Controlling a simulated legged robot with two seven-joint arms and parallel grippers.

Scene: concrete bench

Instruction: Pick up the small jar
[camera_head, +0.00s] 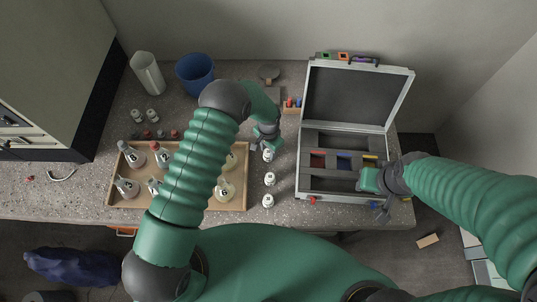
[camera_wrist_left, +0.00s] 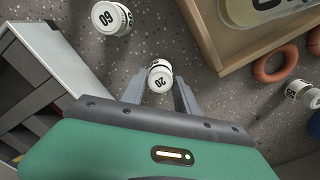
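A small white jar (camera_wrist_left: 159,77) with a dark number on its label stands between the two fingers of my left gripper (camera_wrist_left: 158,90) in the left wrist view. Small gaps show on both sides, so the fingers are open around it. In the head view the left gripper (camera_head: 266,142) is over the bench, and the jar (camera_head: 268,156) shows just in front of it. Two more small white jars (camera_head: 270,179) and (camera_head: 268,201) stand in a row towards the front edge. My right gripper (camera_head: 383,211) is by the case's front right corner; its finger gap is unclear.
A wooden tray (camera_head: 245,196) with flasks and bottles is left of the jars. An open silver case (camera_head: 300,170) is to the right. A blue bin (camera_head: 195,72), a clear cylinder (camera_head: 148,74) and two small jars (camera_head: 145,116) stand farther left.

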